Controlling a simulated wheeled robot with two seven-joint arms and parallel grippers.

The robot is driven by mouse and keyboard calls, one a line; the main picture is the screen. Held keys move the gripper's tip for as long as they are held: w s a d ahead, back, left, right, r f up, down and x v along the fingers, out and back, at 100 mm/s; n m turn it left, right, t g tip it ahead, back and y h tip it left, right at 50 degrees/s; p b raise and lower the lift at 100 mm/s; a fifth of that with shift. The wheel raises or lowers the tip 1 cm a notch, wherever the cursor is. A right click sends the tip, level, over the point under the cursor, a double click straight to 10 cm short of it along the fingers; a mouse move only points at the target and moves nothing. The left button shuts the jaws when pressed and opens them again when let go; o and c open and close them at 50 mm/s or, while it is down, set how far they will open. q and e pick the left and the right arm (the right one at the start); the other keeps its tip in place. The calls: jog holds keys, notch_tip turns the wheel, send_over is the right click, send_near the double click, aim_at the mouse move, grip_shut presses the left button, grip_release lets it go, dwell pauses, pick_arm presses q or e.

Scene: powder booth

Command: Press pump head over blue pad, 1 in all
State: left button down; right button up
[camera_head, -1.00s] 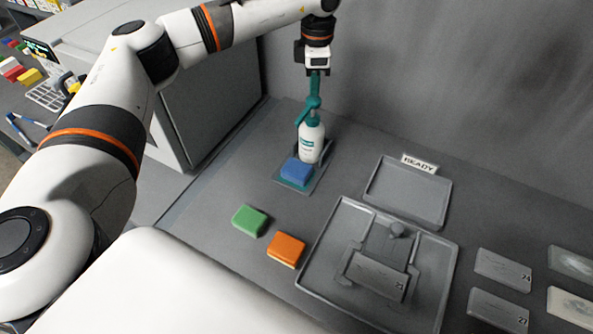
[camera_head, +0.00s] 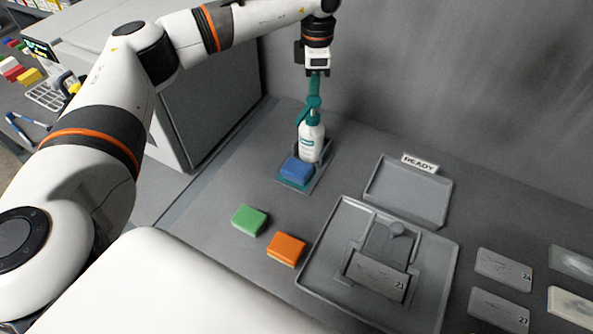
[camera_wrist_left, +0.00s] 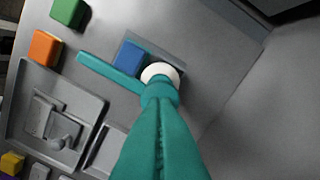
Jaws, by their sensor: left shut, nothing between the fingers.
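A white pump bottle (camera_head: 311,143) with a teal pump head (camera_head: 307,114) stands upright at the back of a small holder (camera_head: 314,183). A blue pad (camera_head: 297,169) lies in front of the bottle on the same holder. My left gripper (camera_head: 315,97), with teal fingers, is shut and empty, pointing down at the top of the pump head. In the left wrist view the fingers cover most of the pump head, and its spout (camera_wrist_left: 108,72) reaches out beside the blue pad (camera_wrist_left: 130,56). Whether the fingertips touch the head is hard to tell. My right gripper is out of view.
A green block (camera_head: 250,220) and an orange block (camera_head: 286,249) lie in front of the holder. A grey tray (camera_head: 325,270) with a plate and knob stands to the right, with an empty tray (camera_head: 415,195) behind it. A large grey box (camera_head: 212,95) stands left.

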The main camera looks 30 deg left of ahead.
aim_at(314, 99)
pick_arm(q)
jog(key=shift+f+b, duration=0.95)
jog(key=shift+f, duration=0.65)
jog(key=shift+r, duration=0.1)
jog(key=shift+r+p, duration=1.05)
jog(key=shift+r, duration=0.65)
notch_tip(314, 99, up, 6)
jog(key=p, duration=0.3)
jog(key=shift+p, duration=0.4)
